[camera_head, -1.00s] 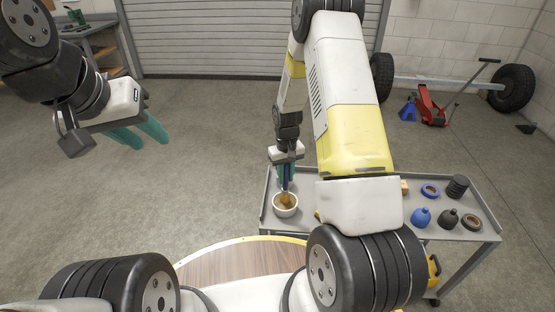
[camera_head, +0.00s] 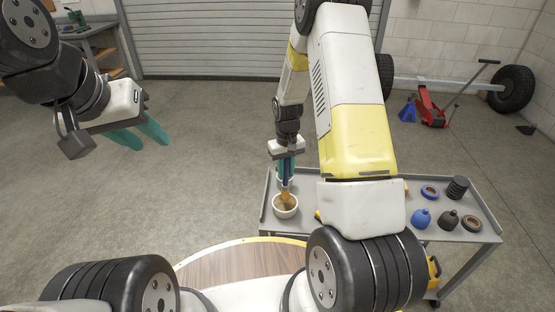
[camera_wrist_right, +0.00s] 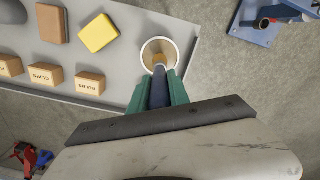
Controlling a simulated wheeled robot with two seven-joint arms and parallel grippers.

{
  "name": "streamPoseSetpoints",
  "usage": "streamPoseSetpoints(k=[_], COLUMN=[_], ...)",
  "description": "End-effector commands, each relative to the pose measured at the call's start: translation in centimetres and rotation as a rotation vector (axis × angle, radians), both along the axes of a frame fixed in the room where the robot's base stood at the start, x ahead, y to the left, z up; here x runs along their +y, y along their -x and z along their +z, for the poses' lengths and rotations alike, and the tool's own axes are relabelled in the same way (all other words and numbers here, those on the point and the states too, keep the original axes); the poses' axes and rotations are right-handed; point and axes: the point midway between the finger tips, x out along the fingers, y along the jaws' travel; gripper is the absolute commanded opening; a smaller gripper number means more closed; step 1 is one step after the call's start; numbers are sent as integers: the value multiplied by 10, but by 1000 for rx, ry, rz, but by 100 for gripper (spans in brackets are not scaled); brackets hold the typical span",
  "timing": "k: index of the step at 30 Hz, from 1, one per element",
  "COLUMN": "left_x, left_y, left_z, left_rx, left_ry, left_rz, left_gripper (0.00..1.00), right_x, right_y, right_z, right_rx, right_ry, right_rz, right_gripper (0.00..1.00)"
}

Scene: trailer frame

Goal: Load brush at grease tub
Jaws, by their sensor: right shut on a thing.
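My right gripper (camera_head: 286,171) is shut on a brush (camera_head: 286,195) with a dark blue handle, held pointing down over the grease tub. The grease tub (camera_head: 285,212) is a small round white bowl at the left end of the grey cart. The brush's tan tip is at the tub's mouth; how deep it sits is hard to tell. In the right wrist view the handle (camera_wrist_right: 159,92) lies between the green fingers, and the tub (camera_wrist_right: 148,50) is beyond them with yellowish matter inside. My left gripper (camera_head: 140,135) is empty, its green fingers apart, above the floor at left.
The grey cart (camera_head: 470,236) also carries a blue bottle (camera_head: 421,218), a black bottle (camera_head: 448,219), rings and a black stack. In the wrist view, small boxes (camera_wrist_right: 89,82), a yellow sponge (camera_wrist_right: 99,33) and a brown block (camera_wrist_right: 53,24) lie near the tub.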

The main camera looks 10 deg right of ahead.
Motion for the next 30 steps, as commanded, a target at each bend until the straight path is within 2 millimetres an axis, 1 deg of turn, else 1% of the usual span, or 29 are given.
streamPoseSetpoints(k=[6, 12, 15, 30], left_x=[0, 0, 0, 0], left_y=[0, 0, 0, 0], left_z=[0, 0, 0, 0], left_rx=[0, 0, 0, 0], left_ry=[0, 0, 0, 0], left_rz=[0, 0, 0, 0], left_gripper=[36, 36, 36, 36], right_x=[0, 0, 0, 0], right_y=[-1, -1, 0, 0], right_z=[19, 34, 39, 41], right_rx=[-2, -2, 0, 0], right_ry=[0, 0, 0, 0], right_rz=[1, 1, 1, 0], right_gripper=[0, 0, 0, 0])
